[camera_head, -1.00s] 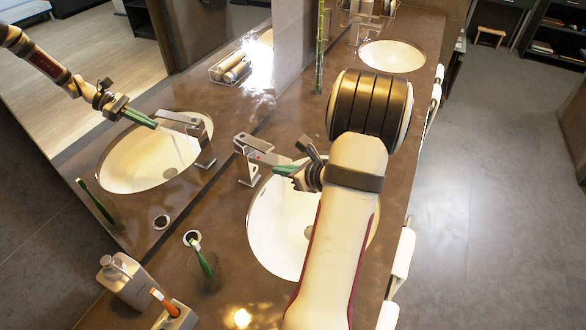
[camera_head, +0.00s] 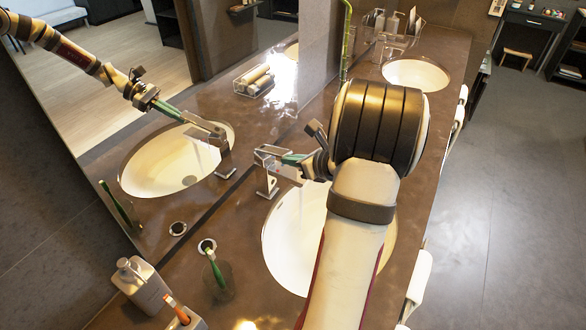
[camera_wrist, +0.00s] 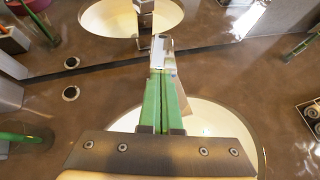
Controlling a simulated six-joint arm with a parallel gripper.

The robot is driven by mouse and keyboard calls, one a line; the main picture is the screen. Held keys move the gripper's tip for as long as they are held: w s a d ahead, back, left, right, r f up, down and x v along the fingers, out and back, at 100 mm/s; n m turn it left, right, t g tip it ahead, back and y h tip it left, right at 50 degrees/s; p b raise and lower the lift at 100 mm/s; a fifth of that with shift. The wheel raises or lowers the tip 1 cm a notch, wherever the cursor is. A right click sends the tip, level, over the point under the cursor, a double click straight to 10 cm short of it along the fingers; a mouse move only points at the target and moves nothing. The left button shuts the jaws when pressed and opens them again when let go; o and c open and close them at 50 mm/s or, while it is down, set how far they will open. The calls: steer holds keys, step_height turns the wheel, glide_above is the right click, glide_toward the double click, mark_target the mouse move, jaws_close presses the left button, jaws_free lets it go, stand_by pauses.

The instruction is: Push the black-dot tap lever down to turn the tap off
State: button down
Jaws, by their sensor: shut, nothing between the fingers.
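The chrome tap (camera_head: 268,183) stands at the back edge of the near basin (camera_head: 283,240). Its flat lever (camera_head: 268,151) is on top; I cannot make out the black dot. My gripper (camera_head: 284,158) has green fingers pressed together, empty, with the tips at or just over the lever's front end. In the wrist view the fingers (camera_wrist: 162,80) point straight at the tap (camera_wrist: 160,50) and cover part of it. Whether they touch the lever is unclear. My wrist hides part of the basin. Whether water runs is unclear.
A soap dispenser (camera_head: 141,284), a glass with a green toothbrush (camera_head: 217,280) and an orange toothbrush (camera_head: 176,307) stand at the front left. A mirror on the left reflects the tap and my arm. A second basin (camera_head: 416,74) lies farther back.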

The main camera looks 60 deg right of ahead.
steer(key=shift+w+d+r, duration=0.1)
steer(key=shift+w+r, duration=0.1)
steer(key=shift+r, duration=0.25)
step_height(320, 180, down, 4)
steer(key=s, duration=0.2)
steer(key=w+r+v, duration=0.1)
steer(key=v, duration=0.8)
steer(key=shift+s+a+r, duration=0.2)
steer(key=shift+a+r, duration=0.1)
steer(key=shift+r, duration=0.2)
